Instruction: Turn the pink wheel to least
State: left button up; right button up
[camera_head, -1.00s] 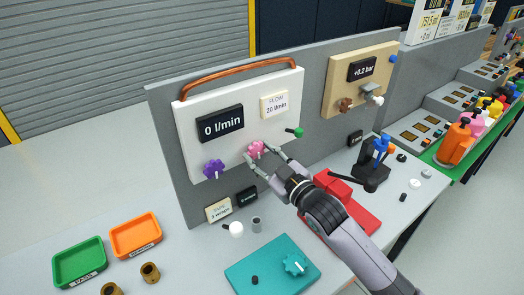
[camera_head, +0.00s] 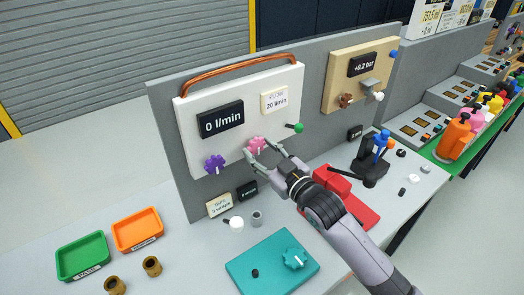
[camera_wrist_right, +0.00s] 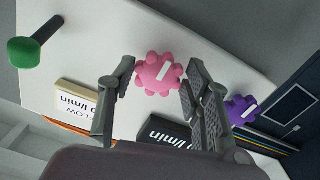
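The pink wheel (camera_head: 256,144) is a lobed knob with a white pointer mark, low on the right part of the white panel (camera_head: 284,120). My right gripper (camera_head: 259,151) is at the wheel, its fingers spread to either side. In the right wrist view the pink wheel (camera_wrist_right: 158,74) shows between the two open fingers (camera_wrist_right: 157,88), with a small gap at the left finger; contact at the right finger is unclear. The dark display (camera_head: 221,119) reads 0 l/min. The card (camera_head: 274,100) reads 20 l/min. My left gripper is not in view.
A purple wheel (camera_head: 214,163) sits left of the pink one, and a green-tipped lever (camera_head: 298,128) to its right. A copper pipe (camera_head: 238,73) arches over the panel.

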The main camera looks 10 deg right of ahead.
jog(key=shift+o, duration=1.3)
jog(key=shift+s, duration=0.1)
jog(key=v, duration=1.2)
